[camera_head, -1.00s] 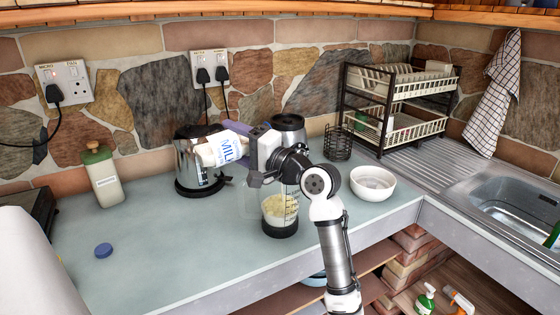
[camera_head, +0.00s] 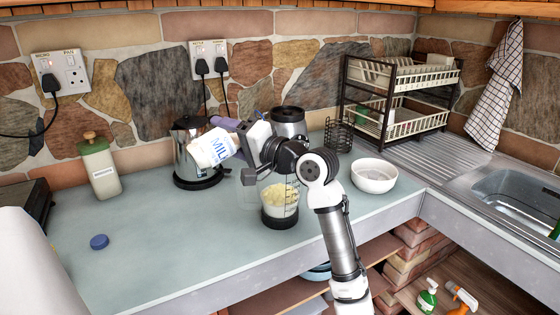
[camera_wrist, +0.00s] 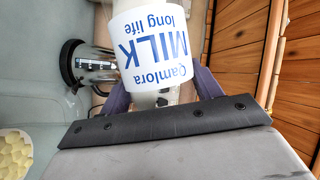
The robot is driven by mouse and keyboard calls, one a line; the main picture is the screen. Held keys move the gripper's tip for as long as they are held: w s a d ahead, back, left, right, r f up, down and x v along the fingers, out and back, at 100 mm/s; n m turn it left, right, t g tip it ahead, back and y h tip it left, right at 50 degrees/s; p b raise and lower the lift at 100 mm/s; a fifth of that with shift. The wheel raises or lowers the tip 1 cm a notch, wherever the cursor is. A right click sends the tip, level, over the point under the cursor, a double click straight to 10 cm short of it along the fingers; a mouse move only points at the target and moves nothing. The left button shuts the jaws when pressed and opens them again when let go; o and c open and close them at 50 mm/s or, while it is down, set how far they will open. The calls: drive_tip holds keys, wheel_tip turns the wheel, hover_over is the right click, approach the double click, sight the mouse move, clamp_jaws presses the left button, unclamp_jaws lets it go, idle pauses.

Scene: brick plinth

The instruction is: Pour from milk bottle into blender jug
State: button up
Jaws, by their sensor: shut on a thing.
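The milk bottle (camera_head: 209,148) is white with blue lettering. My gripper (camera_head: 232,128) is shut on it and holds it above the counter, tilted, in front of the kettle. In the wrist view the bottle (camera_wrist: 154,48) sits between the purple fingers of my gripper (camera_wrist: 161,90), its lettering upside down. I cannot tell whether anything flows from it; its mouth is not clear. The clear blender jug (camera_head: 280,204) stands upright on the counter, to the right of and lower than the bottle. Pale yellow chunks are inside it. My wrist partly covers the jug's upper part.
A steel kettle (camera_head: 187,171) stands behind the bottle. A green-lidded container (camera_head: 104,176) and a blue cap (camera_head: 99,242) are at left. A white bowl (camera_head: 373,178) and a dish rack (camera_head: 403,129) are at right. The counter's left middle is clear.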

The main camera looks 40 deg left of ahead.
drive_tip(key=shift+w+r+p, duration=0.1)
drive_tip(key=shift+r+p, duration=0.05)
drive_tip(key=shift+p, duration=0.2)
drive_tip(key=shift+r+n+h, duration=0.15)
drive_tip(key=shift+n+h, duration=0.15)
drive_tip(key=shift+n, duration=0.3)
drive_tip(key=shift+w+d+f+n+t+h, duration=0.1)
drive_tip(key=shift+w+f+n+t+h, duration=0.1)
drive_tip(key=shift+f+n, duration=0.3)
drive_tip(key=shift+w+d+f+n+t+h, duration=0.1)
drive_tip(key=shift+w+f+n+h, duration=0.1)
drive_tip(key=shift+f+n, duration=0.25)
drive_tip(key=shift+w+r+n+h+p, duration=0.25)
drive_tip(key=shift+r+n+h+p, duration=0.1)
drive_tip(key=shift+n, duration=0.1)
drive_tip(key=shift+w+r+n, duration=0.1)
drive_tip(key=shift+w+n, duration=0.1)
drive_tip(key=shift+n, duration=0.3)
drive_tip(key=shift+d+r+n+t+h+p, duration=0.1)
drive_tip(key=shift+r+n+t+h+p, duration=0.2)
drive_tip(key=shift+n+p, duration=0.25)
drive_tip(key=shift+s+r+n+t+h+p, duration=0.2)
drive_tip(key=shift+r+n+t+h+p, duration=0.15)
drive_tip(key=shift+r+n+p, duration=0.55)
drive_tip(key=shift+s+r+n+t+h+p, duration=0.2)
drive_tip(key=shift+r+n+t+h+p, duration=0.35)
drive_tip(key=shift+n, duration=0.2)
drive_tip(key=shift+a+f+n+t, duration=0.2)
drive_tip(key=shift+f+n+t, duration=0.3)
drive_tip(key=shift+n, duration=0.3)
